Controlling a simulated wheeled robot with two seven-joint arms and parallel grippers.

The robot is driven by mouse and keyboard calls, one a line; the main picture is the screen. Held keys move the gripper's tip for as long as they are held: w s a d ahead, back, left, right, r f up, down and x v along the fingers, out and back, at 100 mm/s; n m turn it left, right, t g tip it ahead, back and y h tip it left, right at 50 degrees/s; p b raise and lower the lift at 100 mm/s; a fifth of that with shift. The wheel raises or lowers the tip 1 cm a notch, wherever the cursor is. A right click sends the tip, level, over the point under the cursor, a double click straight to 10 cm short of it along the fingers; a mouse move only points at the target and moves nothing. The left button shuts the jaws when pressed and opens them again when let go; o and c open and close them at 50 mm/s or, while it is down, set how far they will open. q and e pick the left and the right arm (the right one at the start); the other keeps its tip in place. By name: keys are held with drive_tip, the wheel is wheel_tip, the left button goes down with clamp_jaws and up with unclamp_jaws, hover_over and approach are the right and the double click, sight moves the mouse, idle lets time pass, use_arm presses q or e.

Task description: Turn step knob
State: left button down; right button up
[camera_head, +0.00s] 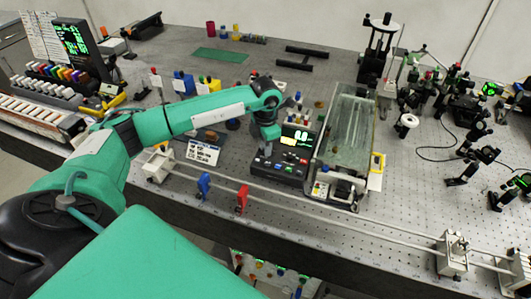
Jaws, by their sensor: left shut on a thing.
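A black control box (279,171) with knobs and buttons on its sloping front stands near the front of the bench. A lit display (296,134) showing green digits rises behind it. My left arm reaches in from the left, and my left gripper (264,148) points down at the back left of the box. The gripper is shut on a small knob there, taken to be the step knob. The knob itself is hidden by the fingers and too small to make out. My right gripper is not in view.
Right of the box is a long glass-topped tank (347,130). A rail (330,215) with blue (204,185) and red (242,198) holders runs along the front edge. Optics mounts crowd the right side.

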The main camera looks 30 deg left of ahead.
use_arm(q)
drive_tip(key=shift+m+b, duration=1.2)
drive_tip(key=shift+m, duration=0.1)
drive_tip(key=c, duration=1.3)
unclamp_jaws()
drive_tip(key=shift+r+b, duration=1.55)
drive_tip(key=shift+r, duration=5.4)
drive_tip(key=shift+f, duration=0.1)
